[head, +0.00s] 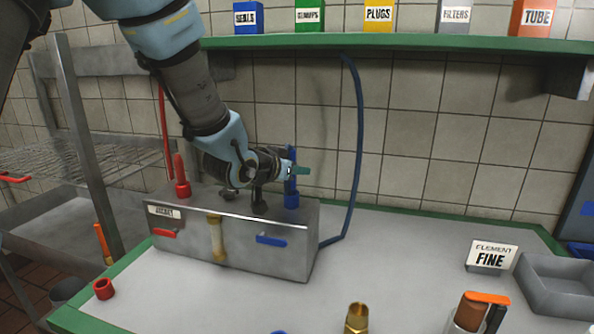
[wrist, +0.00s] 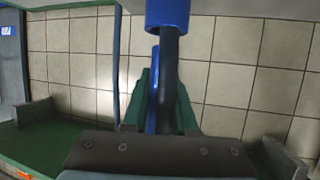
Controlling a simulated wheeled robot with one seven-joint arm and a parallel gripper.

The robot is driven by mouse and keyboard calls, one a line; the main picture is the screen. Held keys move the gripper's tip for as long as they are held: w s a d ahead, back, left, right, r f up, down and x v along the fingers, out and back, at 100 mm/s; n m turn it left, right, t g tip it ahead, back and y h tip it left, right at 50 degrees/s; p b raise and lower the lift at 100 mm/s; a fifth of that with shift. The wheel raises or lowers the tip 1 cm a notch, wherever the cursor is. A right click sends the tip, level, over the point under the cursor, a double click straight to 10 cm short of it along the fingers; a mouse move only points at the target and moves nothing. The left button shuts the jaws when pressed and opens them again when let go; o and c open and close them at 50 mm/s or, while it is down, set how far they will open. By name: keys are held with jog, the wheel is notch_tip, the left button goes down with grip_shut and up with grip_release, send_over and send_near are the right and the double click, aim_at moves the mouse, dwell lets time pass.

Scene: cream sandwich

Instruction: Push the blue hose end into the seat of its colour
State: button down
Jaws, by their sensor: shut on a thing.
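A metal box (head: 190,245) stands on the bench with a blue seat (head: 291,201) on its top right; the blue collar also shows at the top of the wrist view (wrist: 167,13). My gripper (head: 298,171), with teal fingers, is shut on the upright blue hose end (head: 290,155) directly above the blue seat. In the wrist view the blue piece (wrist: 154,90) lies between the fingers, and a dark stem (wrist: 170,60) meets the collar. I cannot tell how deep the end sits. A red end (head: 179,166) stands in the red seat (head: 183,190) at the left.
A blue hose (head: 359,130) rises behind the box to the green shelf (head: 400,42). Red (head: 164,232) and blue (head: 271,240) levers are on the box front. A loose red ring (head: 103,289), brass fitting (head: 356,319) and grey tray (head: 560,295) stand on the bench.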

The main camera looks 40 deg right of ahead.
jog(key=shift+f+b, duration=2.1)
jog(key=shift+b, duration=0.15)
jog(key=c, duration=0.6)
grip_release()
jog(key=b+v, duration=0.2)
jog(key=v, duration=0.8)
jog(key=shift+a+r, duration=0.2)
jog(key=shift+a, duration=0.15)
